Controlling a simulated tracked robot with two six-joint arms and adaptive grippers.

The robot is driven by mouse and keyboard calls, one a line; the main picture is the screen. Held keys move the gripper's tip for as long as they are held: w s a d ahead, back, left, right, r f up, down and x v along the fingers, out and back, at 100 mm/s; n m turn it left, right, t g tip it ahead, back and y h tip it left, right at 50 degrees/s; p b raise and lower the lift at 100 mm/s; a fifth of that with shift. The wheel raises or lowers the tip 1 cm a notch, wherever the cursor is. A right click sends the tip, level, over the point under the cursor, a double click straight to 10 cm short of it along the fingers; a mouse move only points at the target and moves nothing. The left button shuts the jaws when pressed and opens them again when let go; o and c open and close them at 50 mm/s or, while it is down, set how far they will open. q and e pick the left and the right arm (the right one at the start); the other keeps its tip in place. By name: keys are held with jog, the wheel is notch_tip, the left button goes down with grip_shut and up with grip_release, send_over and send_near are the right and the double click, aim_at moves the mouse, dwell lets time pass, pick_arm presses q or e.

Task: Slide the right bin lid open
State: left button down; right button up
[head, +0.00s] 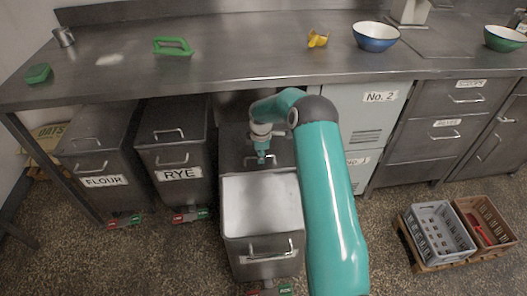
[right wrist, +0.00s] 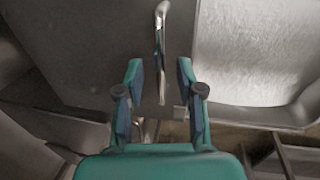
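The right bin (head: 236,240) stands open at the front, and pale powder (head: 262,203) shows inside. Its grey metal lid (head: 232,155) lies toward the back, partly under the counter. The lid handle (head: 273,157) is a bar, also seen in the right wrist view (right wrist: 160,45). My right gripper (head: 262,160) is at this handle. In the right wrist view my right gripper (right wrist: 158,75) has its fingers apart, with the bar in the gap and clear space on both sides. My left gripper is out of view.
The RYE bin (head: 172,152) and FLOUR bin (head: 97,152) stand to the left, lids closed. The steel counter (head: 230,65) overhangs the bins. Drawers (head: 440,130) stand to the right. Crates (head: 432,228) sit on the floor at right.

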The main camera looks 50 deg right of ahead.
notch_tip(320, 180, up, 12)
jog(key=s+a, duration=0.1)
jog(key=shift+s+a+f, duration=0.15)
jog(key=shift+s+a, duration=0.15)
dwell(0.3)
